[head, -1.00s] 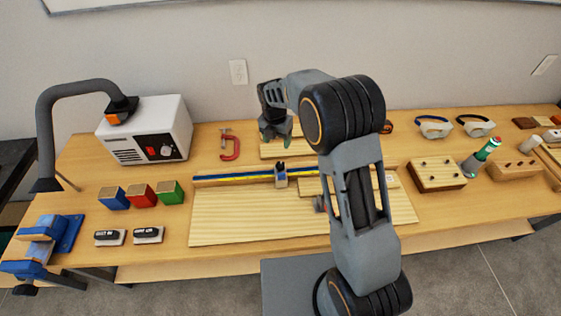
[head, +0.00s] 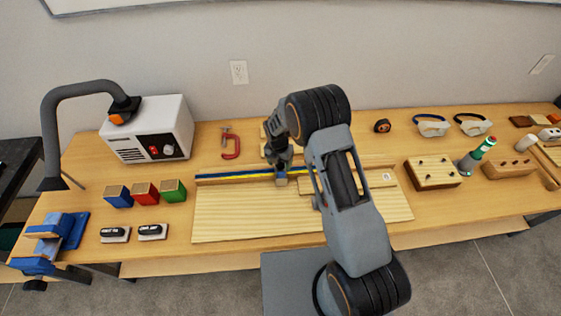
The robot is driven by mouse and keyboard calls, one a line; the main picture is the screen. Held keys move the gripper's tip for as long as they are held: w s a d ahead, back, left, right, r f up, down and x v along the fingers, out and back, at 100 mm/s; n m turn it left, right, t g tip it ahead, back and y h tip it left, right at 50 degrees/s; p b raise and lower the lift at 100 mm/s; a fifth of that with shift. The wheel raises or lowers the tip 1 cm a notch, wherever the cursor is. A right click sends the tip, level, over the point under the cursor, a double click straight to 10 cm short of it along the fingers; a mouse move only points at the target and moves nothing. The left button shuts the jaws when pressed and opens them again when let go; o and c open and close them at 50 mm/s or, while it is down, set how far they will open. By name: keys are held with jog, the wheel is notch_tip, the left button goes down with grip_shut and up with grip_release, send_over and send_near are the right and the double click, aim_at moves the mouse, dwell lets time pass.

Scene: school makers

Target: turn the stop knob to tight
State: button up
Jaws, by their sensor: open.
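The stop (head: 281,181) is a small block on the fence with the blue and yellow strip (head: 232,177), above the pale wooden board (head: 255,215). Its upper part and knob are mostly hidden behind my gripper. My gripper (head: 280,168) points down at the stop, with its fingers open around or just above the knob. I cannot tell whether the fingers touch it. The knob's setting is too small and covered to read.
A red clamp (head: 231,147) lies behind the fence on the left. A white box with a hose (head: 150,130) stands farther left. Red, green and blue blocks (head: 145,192) sit at the left. A drilled wooden block (head: 434,174) is at the right. The pale board's front is clear.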

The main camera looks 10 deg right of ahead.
jog(key=shift+c, duration=0.5)
jog(key=c, duration=0.7)
jog(key=shift+d, duration=0.15)
jog(key=shift+c, duration=0.7)
